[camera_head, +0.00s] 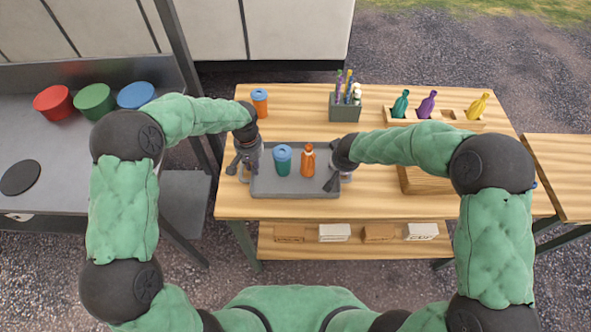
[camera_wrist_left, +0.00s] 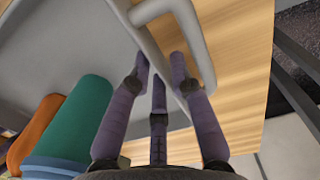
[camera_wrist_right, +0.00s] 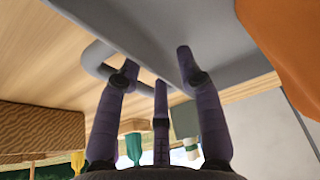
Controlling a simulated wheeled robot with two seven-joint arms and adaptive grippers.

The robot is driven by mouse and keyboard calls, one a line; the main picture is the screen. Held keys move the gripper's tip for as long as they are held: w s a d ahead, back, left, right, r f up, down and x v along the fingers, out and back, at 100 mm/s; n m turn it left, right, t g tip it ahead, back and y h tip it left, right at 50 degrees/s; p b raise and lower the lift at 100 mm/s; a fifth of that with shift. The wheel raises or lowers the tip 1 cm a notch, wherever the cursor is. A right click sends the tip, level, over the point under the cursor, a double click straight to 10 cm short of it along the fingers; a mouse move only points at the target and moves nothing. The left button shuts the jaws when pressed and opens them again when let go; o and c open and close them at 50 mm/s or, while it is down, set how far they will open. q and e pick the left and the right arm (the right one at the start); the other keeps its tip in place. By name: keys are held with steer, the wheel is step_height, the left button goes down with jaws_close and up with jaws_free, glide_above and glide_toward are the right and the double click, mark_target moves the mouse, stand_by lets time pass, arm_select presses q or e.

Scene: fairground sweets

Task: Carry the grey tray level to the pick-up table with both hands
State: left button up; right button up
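The grey tray (camera_head: 295,190) lies flat on the wooden table. A teal cup with a blue lid (camera_head: 283,163) and an orange bottle (camera_head: 308,160) stand upright on it. My left gripper (camera_head: 244,168) is at the tray's left handle. In the left wrist view its fingers (camera_wrist_left: 160,64) are apart, around the rim beside the pale handle (camera_wrist_left: 205,50). My right gripper (camera_head: 334,178) is at the right handle. In the right wrist view its fingers (camera_wrist_right: 158,60) are spread wider, near the rim and handle (camera_wrist_right: 88,62). No firm contact shows at either side.
An orange cup (camera_head: 260,102), a pen holder (camera_head: 345,106) and a bottle rack (camera_head: 438,117) stand at the back of this table.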

arm_select(q)
steer(key=shift+f, duration=0.2)
arm_select(e)
steer(key=shift+f, duration=0.15)
arm_select(q)
steer(key=c, duration=0.3)
arm_select(e)
steer(key=c, duration=0.4)
arm_select(q)
jaws_close()
arm_select(e)
jaws_close()
arm_select(q)
steer(key=shift+r, duration=0.15)
arm_select(e)
steer(key=shift+w, duration=0.1)
